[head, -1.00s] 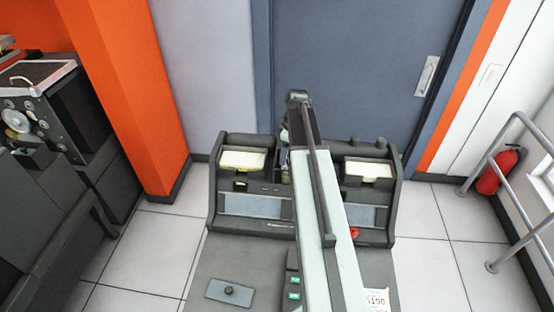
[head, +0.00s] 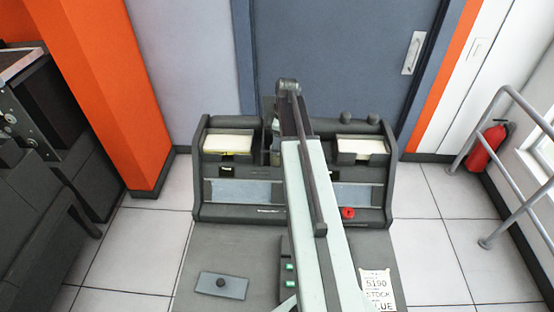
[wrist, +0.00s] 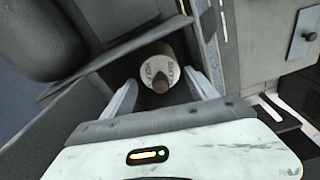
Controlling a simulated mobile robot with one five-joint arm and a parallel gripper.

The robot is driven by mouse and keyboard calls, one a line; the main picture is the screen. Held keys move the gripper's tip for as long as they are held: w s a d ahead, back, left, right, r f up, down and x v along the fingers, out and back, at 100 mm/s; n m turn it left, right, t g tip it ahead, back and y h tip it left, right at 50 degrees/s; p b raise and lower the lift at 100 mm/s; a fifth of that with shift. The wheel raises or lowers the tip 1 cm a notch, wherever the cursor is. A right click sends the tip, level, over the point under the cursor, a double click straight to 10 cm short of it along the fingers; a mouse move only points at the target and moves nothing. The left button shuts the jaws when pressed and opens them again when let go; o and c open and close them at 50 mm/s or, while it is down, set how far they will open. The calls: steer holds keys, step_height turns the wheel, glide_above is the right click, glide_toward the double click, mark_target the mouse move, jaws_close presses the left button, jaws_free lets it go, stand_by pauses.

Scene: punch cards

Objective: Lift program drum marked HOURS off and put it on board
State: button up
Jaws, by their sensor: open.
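In the wrist view a pale round drum (wrist: 159,67) with a dark knob on its face sits in a narrow dark slot of the machine. Its label looks like STOCK, though the lettering is small and turned; I cannot make out HOURS. My gripper (wrist: 160,82) is open, one finger on each side of the drum, and I see no clear contact. In the head view my arm hides the gripper. A small grey plate with a dark knob (head: 221,287) lies on the desk at the front left; it also shows in the wrist view (wrist: 297,45).
The machine (head: 238,214) has card trays left (head: 228,144) and right (head: 361,147) of the slot. A red knob (head: 348,212) is at its right front. A paper reading 5190 STOCK (head: 376,290) lies right of my arm. Green buttons (head: 289,267) sit beside the arm.

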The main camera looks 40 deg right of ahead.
step_height(320, 180, down, 4)
steer(key=shift+w+a+r+b, duration=0.15)
steer(key=shift+r+b, duration=0.05)
steer(key=shift+b, duration=0.9)
steer(key=shift+r, duration=0.2)
steer(key=shift+c, duration=0.2)
jaws_close()
steer(key=shift+r, duration=0.1)
step_height(320, 180, up, 24)
steer(key=p, duration=2.4)
steer(key=shift+r+p, duration=0.15)
steer(key=shift+p, duration=0.25)
